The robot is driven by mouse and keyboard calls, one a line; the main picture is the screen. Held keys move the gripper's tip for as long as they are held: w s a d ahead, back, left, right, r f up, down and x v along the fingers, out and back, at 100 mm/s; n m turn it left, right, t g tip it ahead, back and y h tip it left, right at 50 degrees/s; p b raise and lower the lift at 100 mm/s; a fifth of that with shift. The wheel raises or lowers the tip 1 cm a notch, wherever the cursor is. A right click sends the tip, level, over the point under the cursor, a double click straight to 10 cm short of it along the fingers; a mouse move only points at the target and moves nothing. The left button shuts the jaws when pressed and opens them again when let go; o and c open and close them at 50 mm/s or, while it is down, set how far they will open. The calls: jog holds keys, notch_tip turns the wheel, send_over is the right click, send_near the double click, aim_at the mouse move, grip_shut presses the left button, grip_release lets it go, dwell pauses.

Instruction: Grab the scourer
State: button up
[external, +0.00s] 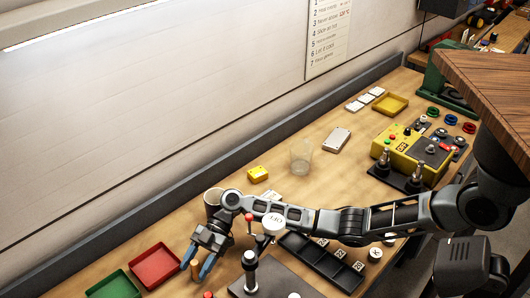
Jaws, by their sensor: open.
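A small yellow block (258,174) lies on the wooden bench near the back wall edge; it may be the scourer, but it is too small to be sure. My gripper (198,266) is at the lower left, pointing down with its two blue fingers apart. It is well to the lower left of the yellow block. A small tan cylinder (195,270) shows between the fingertips; I cannot tell whether they touch it.
Red (155,265) and green (114,286) trays lie left of my gripper. A clear glass (301,156), black compartment tray (322,262) and yellow control box (410,153) are rightward. Bare bench lies between the glass and the yellow block.

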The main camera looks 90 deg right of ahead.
jog(key=shift+w+a+f, duration=0.1)
jog(key=c, duration=1)
grip_shut()
